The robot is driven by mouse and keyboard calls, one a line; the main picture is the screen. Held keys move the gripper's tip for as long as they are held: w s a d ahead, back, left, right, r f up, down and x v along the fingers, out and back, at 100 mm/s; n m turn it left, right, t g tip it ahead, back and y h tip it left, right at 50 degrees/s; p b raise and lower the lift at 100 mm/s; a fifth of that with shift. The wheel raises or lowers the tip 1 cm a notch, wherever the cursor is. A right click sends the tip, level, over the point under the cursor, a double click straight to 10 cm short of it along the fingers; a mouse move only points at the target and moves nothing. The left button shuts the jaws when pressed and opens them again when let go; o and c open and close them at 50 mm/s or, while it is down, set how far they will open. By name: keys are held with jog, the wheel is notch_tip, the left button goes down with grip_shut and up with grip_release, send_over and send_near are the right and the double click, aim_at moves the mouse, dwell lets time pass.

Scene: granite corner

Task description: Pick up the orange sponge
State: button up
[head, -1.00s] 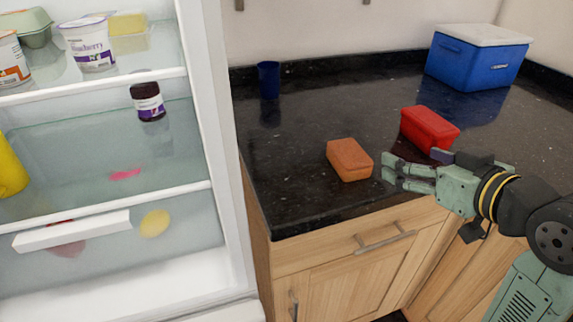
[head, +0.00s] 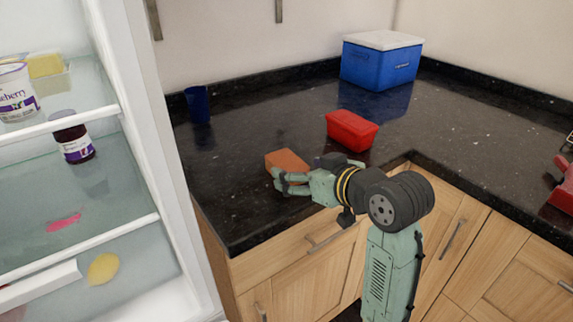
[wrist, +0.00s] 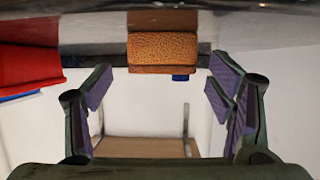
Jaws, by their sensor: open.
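The orange sponge (head: 287,159) lies on the black granite counter near its front edge, partly hidden behind my gripper in the head view. My gripper (head: 281,181) is open and empty, with its fingers low over the counter at the sponge's near side. In the wrist view, which shows the scene upside down, the sponge (wrist: 163,53) is ahead of my gripper (wrist: 163,84). It lines up with the gap between the purple-padded fingers, and neither finger appears to touch it.
A red container (head: 352,131) stands behind and right of the sponge. A blue cup (head: 198,104) and a blue cooler with white lid (head: 381,62) stand further back. An open fridge (head: 150,130) is at left. Another red object (head: 563,185) sits at far right.

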aim_at(295, 169)
jog(key=shift+x, duration=1.55)
jog(key=shift+a, duration=0.15)
jog(key=c, duration=0.8)
